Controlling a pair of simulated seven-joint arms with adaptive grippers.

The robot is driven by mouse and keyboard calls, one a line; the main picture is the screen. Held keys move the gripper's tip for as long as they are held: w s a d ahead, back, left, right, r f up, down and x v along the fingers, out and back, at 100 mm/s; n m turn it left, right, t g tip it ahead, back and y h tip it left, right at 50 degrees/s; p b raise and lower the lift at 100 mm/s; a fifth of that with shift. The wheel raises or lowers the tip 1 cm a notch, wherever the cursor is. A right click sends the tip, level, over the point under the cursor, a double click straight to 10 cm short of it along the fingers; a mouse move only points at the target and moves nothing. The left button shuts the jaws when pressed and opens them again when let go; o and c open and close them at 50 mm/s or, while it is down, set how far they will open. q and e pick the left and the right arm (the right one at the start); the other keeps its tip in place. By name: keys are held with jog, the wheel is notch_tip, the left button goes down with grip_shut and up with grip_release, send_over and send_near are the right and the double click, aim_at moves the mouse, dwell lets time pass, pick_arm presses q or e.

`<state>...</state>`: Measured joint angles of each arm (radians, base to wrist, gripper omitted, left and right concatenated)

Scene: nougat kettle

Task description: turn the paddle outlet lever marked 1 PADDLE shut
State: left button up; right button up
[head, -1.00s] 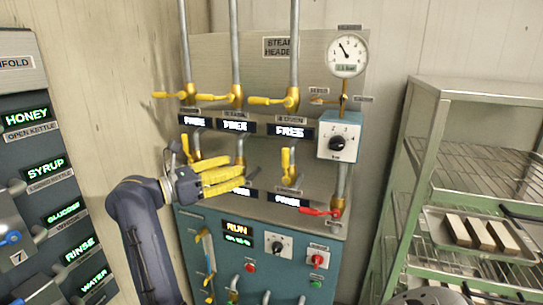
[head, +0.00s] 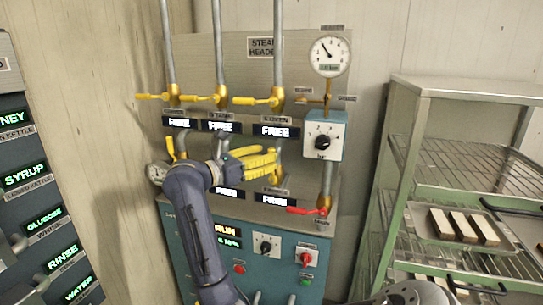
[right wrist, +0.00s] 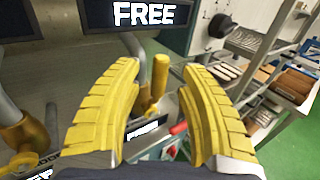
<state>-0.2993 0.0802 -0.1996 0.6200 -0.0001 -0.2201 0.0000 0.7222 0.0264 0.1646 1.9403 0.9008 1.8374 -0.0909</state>
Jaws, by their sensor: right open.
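The steam header panel (head: 295,80) carries several yellow levers, and I cannot read a 1 PADDLE mark on any. Three lie roughly level in the upper row: left (head: 150,97), middle (head: 205,99) and right (head: 250,101). My right gripper (head: 262,163) is open in front of the lower row, below the FREE displays, and hides part of that row. In the right wrist view, an upright yellow lever (right wrist: 158,78) shows beyond and between the open fingers (right wrist: 160,95); contact is not seen. My left gripper is not in view.
A red lever (head: 307,210) sits low on the right pipe. A pressure gauge (head: 329,56) and a dial box (head: 323,137) are at the panel's right. A rack (head: 400,160) with trays stands right, and a kettle manifold panel (head: 40,190) stands left.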

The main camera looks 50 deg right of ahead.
jog(key=shift+s+d, duration=0.15)
jog(key=shift+d, duration=0.55)
jog(key=shift+s+d, duration=0.15)
jog(key=shift+d, duration=0.5)
jog(key=shift+c, duration=0.3)
grip_shut()
